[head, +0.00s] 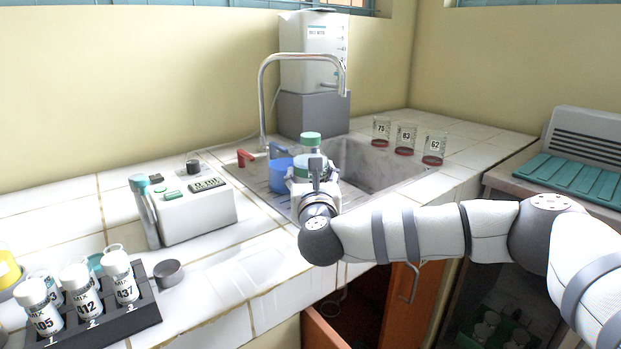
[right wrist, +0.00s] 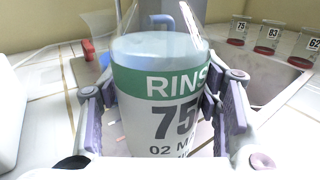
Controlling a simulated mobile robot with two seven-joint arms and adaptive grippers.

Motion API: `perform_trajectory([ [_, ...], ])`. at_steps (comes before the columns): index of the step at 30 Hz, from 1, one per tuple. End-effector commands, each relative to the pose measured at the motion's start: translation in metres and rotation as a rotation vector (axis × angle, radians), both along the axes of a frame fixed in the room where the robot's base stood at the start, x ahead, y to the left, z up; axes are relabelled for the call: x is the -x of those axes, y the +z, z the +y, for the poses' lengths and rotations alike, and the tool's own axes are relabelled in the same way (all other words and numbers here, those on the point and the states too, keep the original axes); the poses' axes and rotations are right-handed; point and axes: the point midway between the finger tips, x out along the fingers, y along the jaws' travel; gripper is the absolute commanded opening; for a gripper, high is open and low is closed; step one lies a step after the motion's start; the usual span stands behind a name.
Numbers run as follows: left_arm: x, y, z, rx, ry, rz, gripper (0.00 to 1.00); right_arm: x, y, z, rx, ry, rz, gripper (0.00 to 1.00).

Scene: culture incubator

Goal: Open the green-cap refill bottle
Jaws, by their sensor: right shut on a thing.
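The refill bottle has a green cap (head: 310,139) on top in the head view. In the right wrist view its body (right wrist: 160,112) fills the middle, with a green band reading "RINS" and a large "75". Its clear shoulder runs up out of that frame, so the cap is not seen there. My right gripper (right wrist: 163,118) is shut around the bottle, one finger on each side. In the head view the same gripper (head: 316,178) hides much of the bottle. The bottle looks upright; I cannot tell whether its base touches anything. My left gripper is not in view.
Labelled beakers (head: 406,139) stand at the right. A grey instrument (head: 192,210), a black vial rack (head: 140,320) and a small round dish (head: 168,273) are at the left.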

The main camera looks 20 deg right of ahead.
Motion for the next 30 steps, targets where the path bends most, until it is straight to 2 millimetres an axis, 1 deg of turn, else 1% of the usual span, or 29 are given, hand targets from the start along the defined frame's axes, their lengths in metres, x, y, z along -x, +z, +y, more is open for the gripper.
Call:
perform_trajectory([
  [1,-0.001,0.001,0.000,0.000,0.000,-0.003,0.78,0.000,0.008,0.000,-0.001,0.000,-0.008,0.11],
  [5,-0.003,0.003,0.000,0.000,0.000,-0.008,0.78,0.000,0.031,0.000,-0.002,0.001,-0.011,0.11],
  [6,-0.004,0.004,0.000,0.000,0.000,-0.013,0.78,0.003,0.040,-0.002,-0.001,0.000,-0.012,0.11],
  [8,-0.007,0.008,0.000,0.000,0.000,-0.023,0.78,0.013,0.055,-0.010,-0.001,0.000,-0.014,0.11],
  [12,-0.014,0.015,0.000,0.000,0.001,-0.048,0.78,0.039,0.097,-0.030,-0.003,-0.001,-0.019,0.11],
  [13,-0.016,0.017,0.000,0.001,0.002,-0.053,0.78,0.045,0.104,-0.035,-0.001,0.000,-0.018,0.11],
  [15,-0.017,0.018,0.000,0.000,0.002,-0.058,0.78,0.063,0.109,-0.049,-0.002,-0.001,-0.014,0.11],
  [18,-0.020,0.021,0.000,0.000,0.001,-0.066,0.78,0.083,0.120,-0.065,-0.001,-0.001,-0.013,0.11],
  [21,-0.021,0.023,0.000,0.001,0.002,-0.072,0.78,0.098,0.127,-0.076,-0.001,-0.001,-0.012,0.11],
  [25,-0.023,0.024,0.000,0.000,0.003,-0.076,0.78,0.108,0.130,-0.084,0.000,0.000,-0.007,0.11],
  [30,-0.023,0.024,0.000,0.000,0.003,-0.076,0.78,0.111,0.131,-0.086,0.000,0.001,-0.006,0.11],
])
